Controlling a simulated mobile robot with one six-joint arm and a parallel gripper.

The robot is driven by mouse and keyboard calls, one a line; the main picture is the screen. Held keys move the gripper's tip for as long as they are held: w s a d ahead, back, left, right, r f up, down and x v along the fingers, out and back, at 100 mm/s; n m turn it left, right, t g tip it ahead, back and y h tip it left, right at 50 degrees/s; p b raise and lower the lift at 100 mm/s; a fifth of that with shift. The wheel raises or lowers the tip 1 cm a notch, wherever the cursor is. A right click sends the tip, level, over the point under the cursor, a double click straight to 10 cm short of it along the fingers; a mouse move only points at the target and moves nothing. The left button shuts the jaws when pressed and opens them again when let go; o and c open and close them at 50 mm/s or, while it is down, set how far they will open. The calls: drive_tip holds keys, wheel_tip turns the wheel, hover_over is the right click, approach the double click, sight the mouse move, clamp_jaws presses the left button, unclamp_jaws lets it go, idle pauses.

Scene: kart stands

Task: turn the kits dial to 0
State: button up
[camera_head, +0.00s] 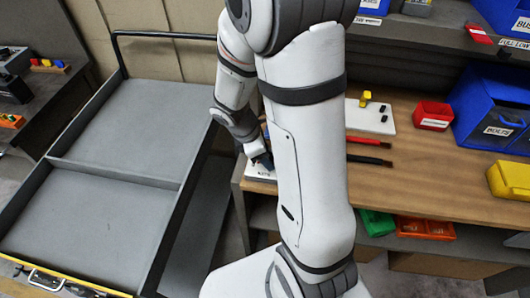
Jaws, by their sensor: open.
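A small white panel (257,173) with dark lettering, too small to read, sits at the left front corner of the wooden bench. My gripper (266,161) is just above this panel, a dark tip at the end of my white arm. My forearm comes down from the upper left and my large upper arm link covers the panel's right side. The kits dial itself cannot be made out. It seems hidden by my gripper and arm. Whether my fingers touch anything cannot be seen.
A grey two-part cart (130,110) stands left of the wooden bench (430,170). A red and a black rod lie behind my arm. A white board (370,117) with a yellow piece, a red bin (432,115), blue bins (490,112) and a yellow bin (510,180) stand right.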

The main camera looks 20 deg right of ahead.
drive_tip(key=v, duration=0.7)
drive_tip(key=shift+a+r, duration=0.2)
drive_tip(key=shift+r, duration=0.15)
drive_tip(key=s+a+r+m+t+y, duration=0.2)
drive_tip(key=s+r+m+t+y, duration=0.2)
drive_tip(key=s+r+m, duration=0.6)
drive_tip(key=r+m, duration=0.1)
drive_tip(key=m, duration=0.4)
drive_tip(key=shift+a+m, duration=0.25)
drive_tip(key=shift+m, duration=0.15)
